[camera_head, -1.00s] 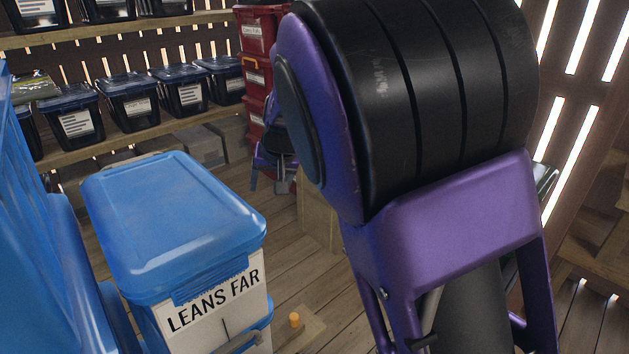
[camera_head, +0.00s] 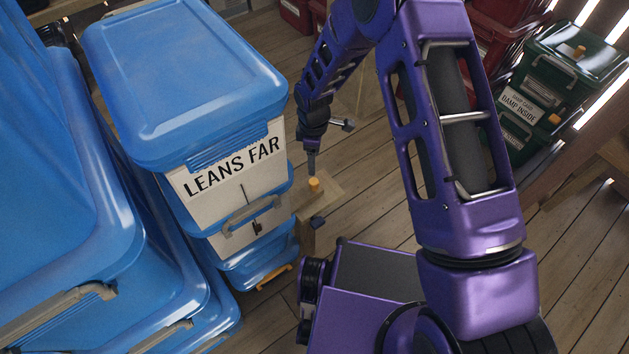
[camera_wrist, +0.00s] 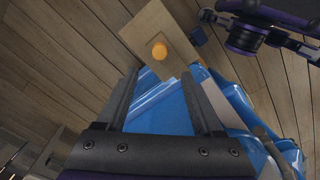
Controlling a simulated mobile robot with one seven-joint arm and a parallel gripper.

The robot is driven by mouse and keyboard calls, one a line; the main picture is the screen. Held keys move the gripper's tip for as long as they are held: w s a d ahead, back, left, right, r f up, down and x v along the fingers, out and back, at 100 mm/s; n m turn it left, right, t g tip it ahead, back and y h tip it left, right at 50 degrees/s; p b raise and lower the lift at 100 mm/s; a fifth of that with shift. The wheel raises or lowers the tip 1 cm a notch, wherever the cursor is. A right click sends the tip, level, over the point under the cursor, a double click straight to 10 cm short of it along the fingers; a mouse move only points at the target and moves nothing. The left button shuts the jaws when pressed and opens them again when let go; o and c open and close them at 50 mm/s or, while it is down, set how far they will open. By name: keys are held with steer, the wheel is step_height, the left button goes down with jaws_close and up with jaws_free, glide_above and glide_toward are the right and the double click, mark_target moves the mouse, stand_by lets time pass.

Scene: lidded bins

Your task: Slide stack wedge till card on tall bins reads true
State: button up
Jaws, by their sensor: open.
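The tall stack of blue-lidded bins (camera_head: 185,75) stands left of centre in the head view. Its white card (camera_head: 230,170) reads "LEANS FAR", with a dark line below the words. A flat wooden wedge (camera_head: 325,188) with an orange knob (camera_head: 313,185) shows at the stack's right side; its far end is partly hidden. In the wrist view the wedge (camera_wrist: 145,35) and knob (camera_wrist: 159,50) are just beyond the fingertips, with blue bins below. My gripper (camera_head: 311,160) is above the knob; in the wrist view its fingers (camera_wrist: 160,76) are apart with no object clearly held.
Larger blue bins (camera_head: 50,200) fill the left. Green bins (camera_head: 540,90), one labelled "DAMP INSIDE", stand at the right back, with red bins (camera_head: 490,40) beside them. Bare plank floor (camera_head: 385,205) lies right of the wedge, partly covered by my arm.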

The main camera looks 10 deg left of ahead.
mark_target(314, 181)
step_height(314, 181, down, 12)
steer(key=shift+f+b, duration=0.25)
steer(key=shift+b, duration=0.35)
jaws_close()
stand_by(1.1)
